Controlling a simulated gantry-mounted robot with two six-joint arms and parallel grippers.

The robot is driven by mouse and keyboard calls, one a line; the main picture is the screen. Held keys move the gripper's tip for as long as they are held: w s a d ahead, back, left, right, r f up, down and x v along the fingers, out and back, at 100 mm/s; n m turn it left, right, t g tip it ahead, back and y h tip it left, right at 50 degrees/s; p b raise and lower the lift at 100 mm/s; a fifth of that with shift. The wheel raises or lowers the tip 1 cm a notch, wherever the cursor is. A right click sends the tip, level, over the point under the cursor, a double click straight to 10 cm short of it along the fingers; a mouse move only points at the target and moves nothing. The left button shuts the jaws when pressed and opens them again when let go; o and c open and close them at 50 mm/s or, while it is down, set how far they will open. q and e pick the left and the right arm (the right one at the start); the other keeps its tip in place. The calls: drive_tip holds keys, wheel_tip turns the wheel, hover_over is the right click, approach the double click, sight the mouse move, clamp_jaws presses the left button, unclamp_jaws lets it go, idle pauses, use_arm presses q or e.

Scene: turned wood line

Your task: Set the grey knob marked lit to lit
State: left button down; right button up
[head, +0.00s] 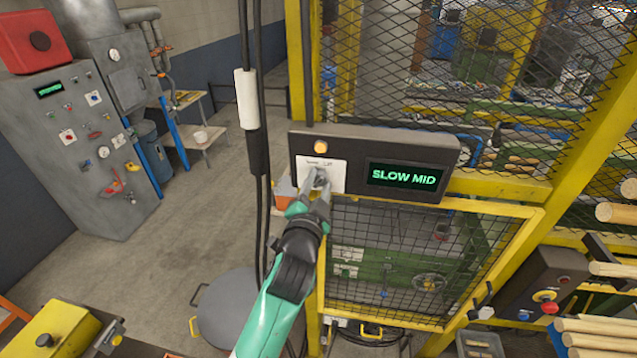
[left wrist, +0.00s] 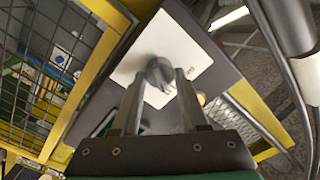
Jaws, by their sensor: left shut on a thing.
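The grey knob (left wrist: 160,73) sits on a white plate (left wrist: 185,45) on a dark control box (head: 410,147). In the head view the knob (head: 320,175) is mostly covered by my left gripper (head: 318,181). In the left wrist view my left gripper (left wrist: 158,85) has its two fingers on either side of the knob, shut on it. The plate's lettering is too small to read, so the knob's setting cannot be told. A display (head: 403,176) on the box reads SLOW MID in green. My right gripper is not in view.
An amber lamp (head: 320,147) is above the plate. A yellow-framed mesh gate (head: 420,260) is below the box, with mesh fencing above. Black cables with a white sleeve (head: 246,98) hang left of the box. A round grey drum lid (head: 240,310) is at lower left.

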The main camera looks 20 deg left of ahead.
use_arm(q)
drive_tip(key=shift+c, duration=2.1)
unclamp_jaws()
drive_tip(key=s+d, duration=0.2)
drive_tip(key=s, duration=0.9)
drive_tip(key=shift+s+d, duration=0.15)
drive_tip(key=shift+s, duration=0.05)
